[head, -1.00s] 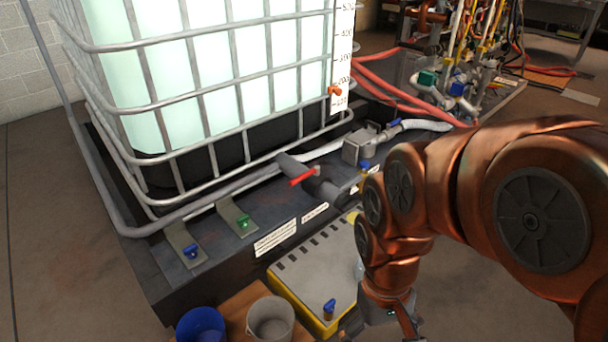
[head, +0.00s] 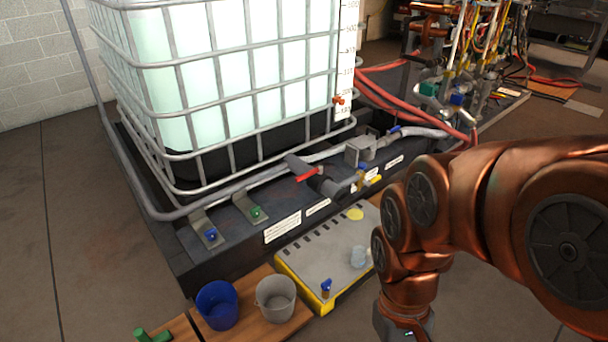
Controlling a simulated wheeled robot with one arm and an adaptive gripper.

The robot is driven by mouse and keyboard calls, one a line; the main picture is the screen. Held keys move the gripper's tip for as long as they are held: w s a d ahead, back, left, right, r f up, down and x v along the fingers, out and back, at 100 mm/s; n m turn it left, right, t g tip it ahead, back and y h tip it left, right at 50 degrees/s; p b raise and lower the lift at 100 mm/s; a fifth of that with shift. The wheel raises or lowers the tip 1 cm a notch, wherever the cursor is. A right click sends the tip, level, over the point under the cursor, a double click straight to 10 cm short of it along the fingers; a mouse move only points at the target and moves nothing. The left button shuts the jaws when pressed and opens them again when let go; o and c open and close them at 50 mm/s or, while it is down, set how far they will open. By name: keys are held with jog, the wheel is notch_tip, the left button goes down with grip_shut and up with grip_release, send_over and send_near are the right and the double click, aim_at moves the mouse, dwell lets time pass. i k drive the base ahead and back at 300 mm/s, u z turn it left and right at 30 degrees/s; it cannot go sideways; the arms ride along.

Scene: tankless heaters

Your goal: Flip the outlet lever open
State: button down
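The red lever (head: 308,174) sits on the dark grey outlet valve (head: 325,186) at the front foot of the white caged tank (head: 225,80). It lies roughly across the valve's grey pipe. My copper arm reaches in from the right, and its wrist bends down to the bottom edge. Only the upper part of my gripper (head: 405,328) shows there, below and to the right of the lever and well apart from it. Its fingers are cut off by the frame, so I cannot see whether it is open or holds anything.
Blue (head: 210,235) and green (head: 256,212) handles sit on brackets left of the valve. A yellow-edged tray (head: 300,262) lies below it. A blue bucket (head: 217,305) and a grey bucket (head: 276,296) stand on wooden boards. Floor at left is clear.

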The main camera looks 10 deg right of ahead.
aim_at(319, 169)
jog(key=z, duration=0.55)
jog(key=k, duration=0.65)
jog(key=z, duration=0.5)
jog(key=i, duration=0.85)
jog(key=u, duration=1.25)
jog(key=i, duration=0.8)
jog(key=u, duration=0.9)
